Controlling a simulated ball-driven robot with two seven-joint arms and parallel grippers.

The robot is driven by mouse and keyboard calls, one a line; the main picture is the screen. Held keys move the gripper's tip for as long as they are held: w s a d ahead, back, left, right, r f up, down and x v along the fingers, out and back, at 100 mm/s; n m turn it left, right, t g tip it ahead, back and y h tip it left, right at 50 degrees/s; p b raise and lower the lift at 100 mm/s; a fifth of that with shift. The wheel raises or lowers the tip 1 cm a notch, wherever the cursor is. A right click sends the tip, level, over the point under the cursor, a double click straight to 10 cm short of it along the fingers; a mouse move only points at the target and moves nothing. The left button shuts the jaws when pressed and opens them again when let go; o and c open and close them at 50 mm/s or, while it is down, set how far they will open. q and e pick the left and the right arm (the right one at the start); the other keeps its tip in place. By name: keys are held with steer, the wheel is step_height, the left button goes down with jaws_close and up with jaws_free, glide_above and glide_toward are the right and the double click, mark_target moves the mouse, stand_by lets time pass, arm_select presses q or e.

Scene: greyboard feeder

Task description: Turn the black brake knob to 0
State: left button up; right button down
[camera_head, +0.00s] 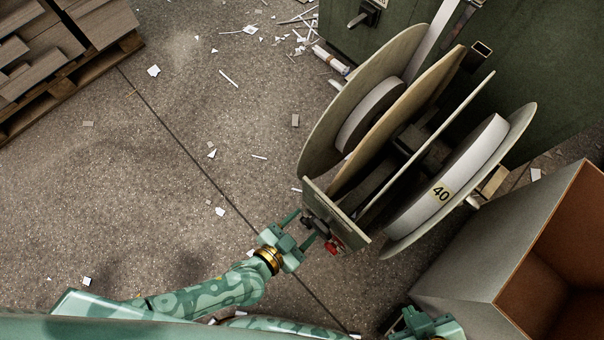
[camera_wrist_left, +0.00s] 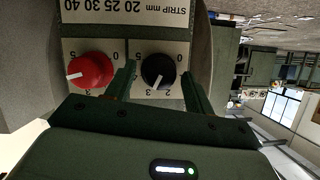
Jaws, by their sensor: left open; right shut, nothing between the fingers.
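The black brake knob (camera_wrist_left: 159,70) sits on a pale scale plate, which shows upside down in the left wrist view. Its white pointer line points down, towards the lower figures and away from the 0 (camera_wrist_left: 193,57) at upper right. My left gripper (camera_head: 305,231) is open, with one finger on each side of the knob; contact is unclear. In the head view the black knob (camera_head: 308,223) is partly hidden by the fingers. My right gripper (camera_head: 424,322) is shut and empty at the bottom edge, away from the panel.
A red knob (camera_wrist_left: 91,72) sits close beside the black one, left of the left finger. Large reels (camera_head: 440,195) stand behind the panel. An open box (camera_head: 465,250) is at lower right. A pallet (camera_head: 70,75) of boards is at upper left. Paper scraps litter the floor.

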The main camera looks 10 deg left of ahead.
arm_select(q)
steer(key=c, duration=1)
steer(key=shift+o, duration=0.2)
steer(key=shift+a, duration=0.1)
steer(key=shift+a+n+g+h, duration=0.1)
steer(key=shift+n+g+h, duration=0.5)
steer(key=shift+n, duration=0.5)
steer(key=shift+w+a+n+g+h, duration=0.1)
steer(key=shift+n+g+h, duration=0.3)
steer(key=shift+n+h, duration=0.6)
steer(key=shift+n, duration=0.3)
steer(key=shift+f, duration=0.1)
steer(key=o, duration=1)
steer(key=shift+c, duration=0.2)
